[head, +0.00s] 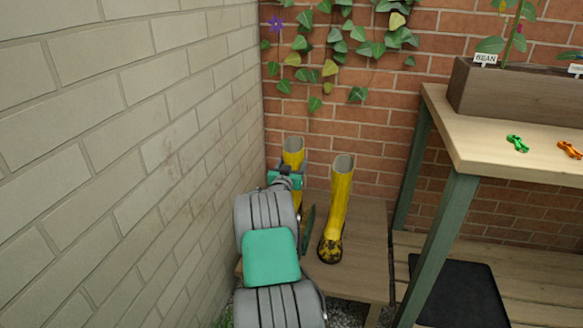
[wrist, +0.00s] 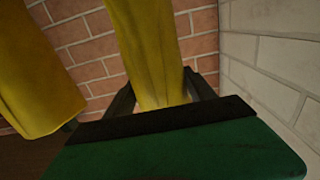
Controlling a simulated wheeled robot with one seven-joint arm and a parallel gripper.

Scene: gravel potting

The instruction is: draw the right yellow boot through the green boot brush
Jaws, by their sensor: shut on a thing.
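Two yellow boots stand side by side in the head view. The boot at the picture's left (head: 293,146) stands close to the pale wall, its lower part hidden behind my arm. My gripper (head: 287,179) is at its upper shaft; in the wrist view its two dark fingers (wrist: 160,98) are shut on the yellow shaft (wrist: 150,50). The other boot (head: 340,205) stands upright on the low wooden platform, with dark dirt on its toe; it also shows in the wrist view (wrist: 35,85). A dark green upright piece (head: 308,229) between the boots looks like the boot brush, mostly hidden by my arm.
A pale brick wall (head: 120,150) is close on the left and a red brick wall (head: 385,160) with ivy is behind. The wooden platform (head: 365,255) has bare room at right. A potting table (head: 500,155) stands further right, with a dark mat (head: 460,295) below.

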